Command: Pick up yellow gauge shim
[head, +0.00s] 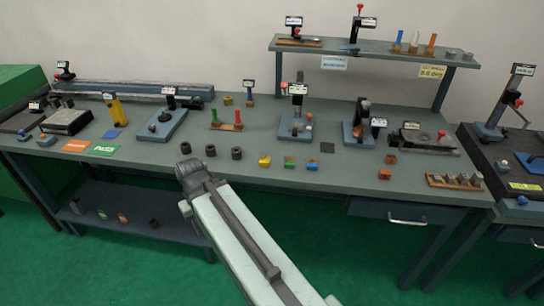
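Another yellow-brown piece (227,100) sits farther back. My arm reaches up from the bottom of the head view, and its far end is at the bench's front edge, left of the yellow piece and apart from it. I cannot make out my gripper's fingers.
Black rings (211,150) stand left of the yellow piece. A raised shelf (385,50) spans the back right. Bench front around the yellow piece is fairly clear.

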